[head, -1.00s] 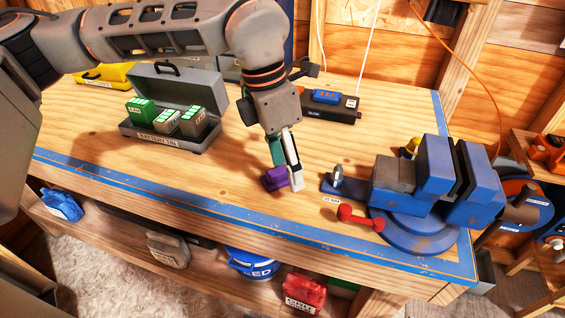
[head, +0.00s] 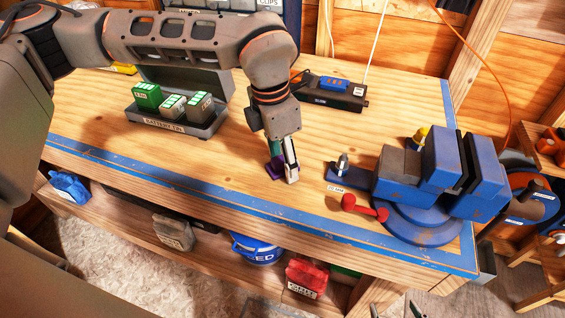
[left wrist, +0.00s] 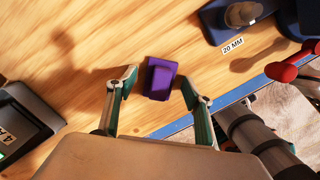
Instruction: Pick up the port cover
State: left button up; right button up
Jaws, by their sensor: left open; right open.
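A small purple block, which I take as the port cover (left wrist: 160,79), lies on the wooden bench top. In the head view the purple cover (head: 273,169) is partly hidden behind my left fingers. My left gripper (head: 283,178) points down at it, open. In the left wrist view the left gripper's (left wrist: 159,83) two green-lined fingers stand apart, with the cover between their tips, closer to the left finger; I see no clear grip. My right gripper (head: 392,311) shows only as open fingertips at the bottom edge of the head view.
A blue vise (head: 425,190) with a red handle (head: 363,207) stands right of the cover. A grey battery tin (head: 180,129) with several batteries sits at the left, and a black box (head: 335,95) behind. Blue tape (head: 200,179) marks the bench's front edge.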

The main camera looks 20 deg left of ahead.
pick_arm(q)
jog(key=c, duration=1.3)
